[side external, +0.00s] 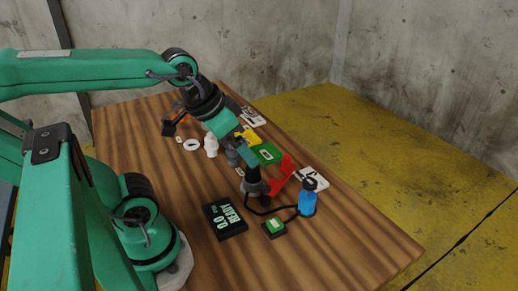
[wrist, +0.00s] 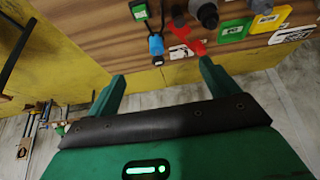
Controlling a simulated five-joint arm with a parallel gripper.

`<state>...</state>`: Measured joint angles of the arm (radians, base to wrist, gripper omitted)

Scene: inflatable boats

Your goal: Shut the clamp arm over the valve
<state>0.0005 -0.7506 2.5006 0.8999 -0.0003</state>
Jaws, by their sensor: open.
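The red clamp arm (side external: 281,176) stands out to the right of a dark upright fitting (side external: 254,186), which looks like the valve, and its far end is raised. The arm looks swung clear of the valve's top. In the wrist view the red arm (wrist: 189,36) slants away from the dark fitting (wrist: 178,15). My gripper (side external: 245,152) is above and close behind the fitting in the side view. In the wrist view my gripper (wrist: 160,75) has its two green fingers wide apart with nothing between them. Contact with the clamp cannot be told.
A blue bottle-like part (side external: 307,201) joins the fitting by a black hose. Green (side external: 266,153) and yellow (side external: 249,137) blocks and a white bottle (side external: 210,146) stand behind. The near right table is clear.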

